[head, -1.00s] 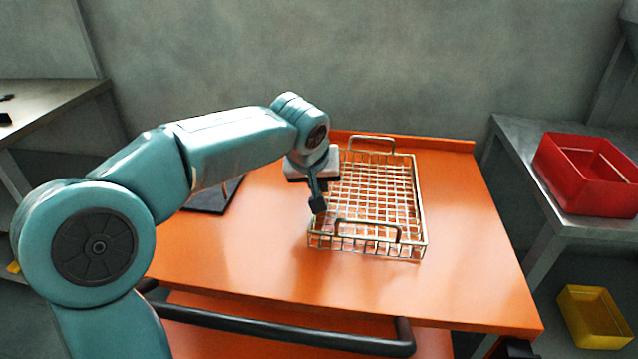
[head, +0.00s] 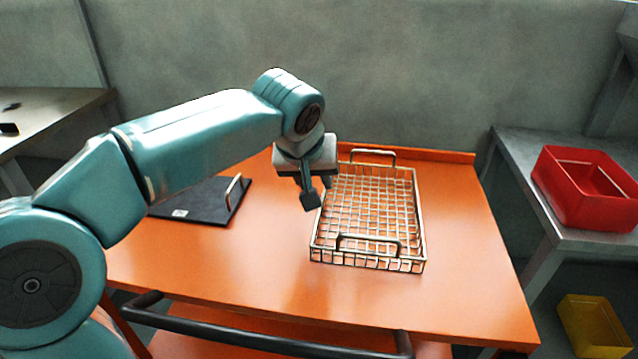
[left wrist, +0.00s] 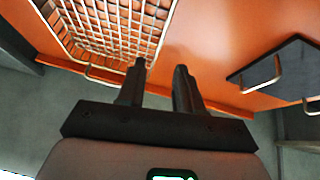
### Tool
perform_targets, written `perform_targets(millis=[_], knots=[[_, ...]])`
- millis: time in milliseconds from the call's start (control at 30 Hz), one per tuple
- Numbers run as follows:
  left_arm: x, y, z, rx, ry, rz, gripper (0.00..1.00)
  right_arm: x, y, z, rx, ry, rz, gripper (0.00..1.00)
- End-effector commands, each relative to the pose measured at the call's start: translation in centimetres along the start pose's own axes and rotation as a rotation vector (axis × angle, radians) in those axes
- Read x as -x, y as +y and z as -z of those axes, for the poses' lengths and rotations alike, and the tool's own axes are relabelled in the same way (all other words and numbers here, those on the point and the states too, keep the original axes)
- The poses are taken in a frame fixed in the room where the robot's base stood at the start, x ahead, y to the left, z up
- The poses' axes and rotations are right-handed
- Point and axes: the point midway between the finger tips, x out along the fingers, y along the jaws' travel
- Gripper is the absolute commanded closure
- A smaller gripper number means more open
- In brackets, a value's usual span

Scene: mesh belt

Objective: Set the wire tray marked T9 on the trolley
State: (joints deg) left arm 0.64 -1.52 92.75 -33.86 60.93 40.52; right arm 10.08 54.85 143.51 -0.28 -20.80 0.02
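The wire tray (head: 368,250) rests flat and empty on the orange trolley top (head: 270,275), right of its middle. It has a wire handle at its near and far ends. I cannot see a T9 mark on it. My left gripper (head: 309,200) is above the trolley at the tray's left side, pointing down. In the left wrist view its two fingers (left wrist: 160,75) are apart with nothing between them, and the tray (left wrist: 120,35) shows at the upper left. The left gripper hides a little of the tray's left side in the head view. My right gripper is not in view.
A dark board (head: 200,203) with a handle and a small white label lies on the trolley's left. A black push bar (head: 270,343) runs along the near edge. A red bin (head: 580,190) stands on the right bench, with a yellow bin (head: 592,325) below.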

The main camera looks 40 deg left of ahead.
Motion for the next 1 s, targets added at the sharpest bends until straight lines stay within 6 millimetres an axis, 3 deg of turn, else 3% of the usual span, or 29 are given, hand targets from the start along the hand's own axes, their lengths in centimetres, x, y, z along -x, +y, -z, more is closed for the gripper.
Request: perform_targets(millis=[33, 200, 833, 1000], knots=[[1.3, 0.1, 0.2, 0.0, 0.003, -0.002, 0.65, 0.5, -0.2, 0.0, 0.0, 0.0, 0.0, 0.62], [3.2, 0.0, 0.1, -0.001, 0.001, -0.001, 0.65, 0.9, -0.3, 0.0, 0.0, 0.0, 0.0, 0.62], [3.6, 0.0, 0.0, 0.0, 0.0, 0.0, 0.65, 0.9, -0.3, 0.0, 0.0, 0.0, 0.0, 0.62], [6.0, 0.3, 1.3, 0.0, 0.0, 0.0, 0.65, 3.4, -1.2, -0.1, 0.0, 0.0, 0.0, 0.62]])
